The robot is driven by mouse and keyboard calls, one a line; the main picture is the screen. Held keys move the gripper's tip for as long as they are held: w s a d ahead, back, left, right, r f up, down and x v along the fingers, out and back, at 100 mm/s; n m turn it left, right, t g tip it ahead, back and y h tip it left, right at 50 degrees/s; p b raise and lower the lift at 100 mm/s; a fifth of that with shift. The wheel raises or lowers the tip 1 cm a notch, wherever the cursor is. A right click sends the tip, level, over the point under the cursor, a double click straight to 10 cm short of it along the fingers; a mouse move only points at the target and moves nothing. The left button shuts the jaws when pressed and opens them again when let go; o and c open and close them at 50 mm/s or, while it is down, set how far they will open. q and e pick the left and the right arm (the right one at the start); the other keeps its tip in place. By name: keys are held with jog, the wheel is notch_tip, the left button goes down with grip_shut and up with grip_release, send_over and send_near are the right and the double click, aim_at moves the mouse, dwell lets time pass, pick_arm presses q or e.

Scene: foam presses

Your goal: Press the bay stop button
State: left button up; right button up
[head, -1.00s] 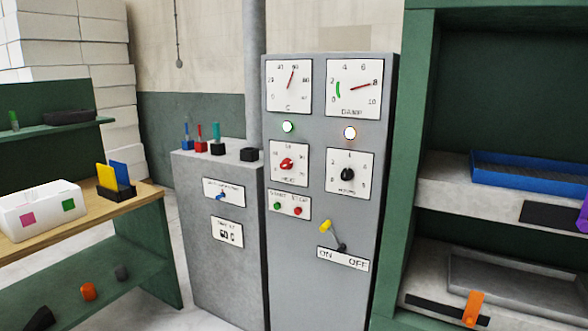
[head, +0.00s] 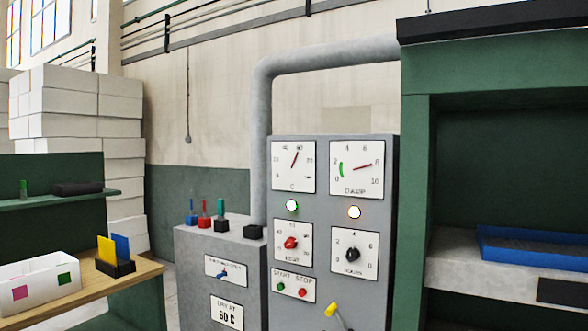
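A grey control cabinet (head: 330,230) stands in the middle of the head view. Its START/STOP plate (head: 293,287) carries a green button (head: 280,285) on the left and a red button (head: 302,292) on the right, under the word STOP. Whether this is the bay stop button I cannot tell from the lettering. Above the plate are a red knob (head: 291,243), a black knob (head: 352,255), a lit green lamp (head: 292,206) and a lit white-orange lamp (head: 354,212). A yellow-tipped lever (head: 331,309) is cut off by the bottom edge. Neither gripper shows.
A lower grey cabinet (head: 222,262) with small coloured tools on top adjoins on the left. A wooden bench (head: 145,272) with a white box (head: 38,289) is at far left. A green shelf unit (head: 414,200) holding a blue tray (head: 530,262) stands at right.

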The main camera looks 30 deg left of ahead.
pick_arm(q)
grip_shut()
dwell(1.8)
